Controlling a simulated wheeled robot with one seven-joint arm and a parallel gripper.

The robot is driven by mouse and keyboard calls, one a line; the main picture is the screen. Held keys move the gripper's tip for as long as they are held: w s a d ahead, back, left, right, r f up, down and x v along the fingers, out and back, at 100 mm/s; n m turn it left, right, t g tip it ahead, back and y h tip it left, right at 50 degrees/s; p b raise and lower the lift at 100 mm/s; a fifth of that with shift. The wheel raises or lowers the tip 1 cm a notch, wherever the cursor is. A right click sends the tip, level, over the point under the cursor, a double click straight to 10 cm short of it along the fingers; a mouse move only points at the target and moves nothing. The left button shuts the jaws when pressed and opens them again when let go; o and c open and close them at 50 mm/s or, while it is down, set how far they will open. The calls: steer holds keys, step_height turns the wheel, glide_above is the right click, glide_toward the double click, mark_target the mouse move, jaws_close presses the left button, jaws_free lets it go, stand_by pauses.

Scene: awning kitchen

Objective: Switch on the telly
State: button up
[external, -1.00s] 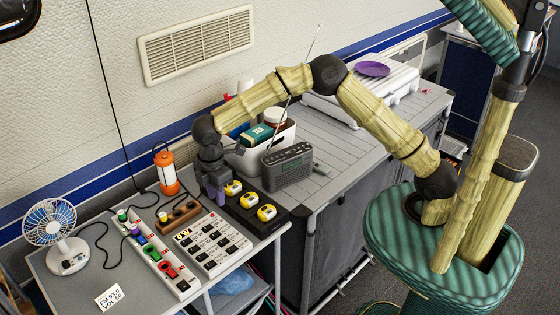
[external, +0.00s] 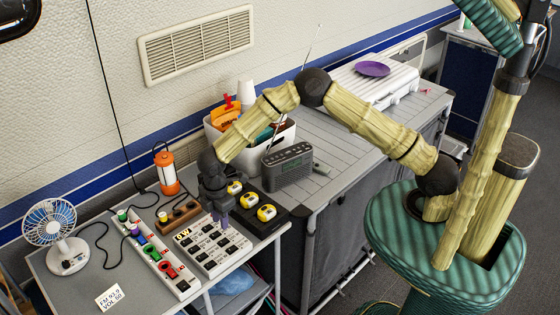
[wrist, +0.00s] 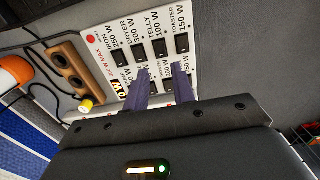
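A white switch panel (external: 236,248) with several black rocker switches lies on the grey table. In the wrist view, the panel (wrist: 105,48) has labels including IRON, DRYER, TELLY and TOASTER. The black switch below the TELLY label (wrist: 160,47) shows just beyond my fingertips. A small display (wrist: 118,87) at the panel's edge reads 0 W. My gripper (external: 222,222) points down over the far part of the panel. In the wrist view its two purple fingers (wrist: 162,68) are apart with nothing between them. They hide part of the nearer switch row. Contact with the panel cannot be told.
A power strip (external: 152,255) with coloured plugs and a brown socket block (external: 180,215) lie left of the panel. A black board (external: 262,229) with yellow dials lies right. A fan (external: 65,252), an orange lantern (external: 166,178) and a radio (external: 288,166) stand around.

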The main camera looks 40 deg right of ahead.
mark_target(223, 241)
step_height(223, 241, down, 8)
steer(key=shift+r+p, duration=0.15)
steer(key=shift+p, duration=0.45)
jaws_close()
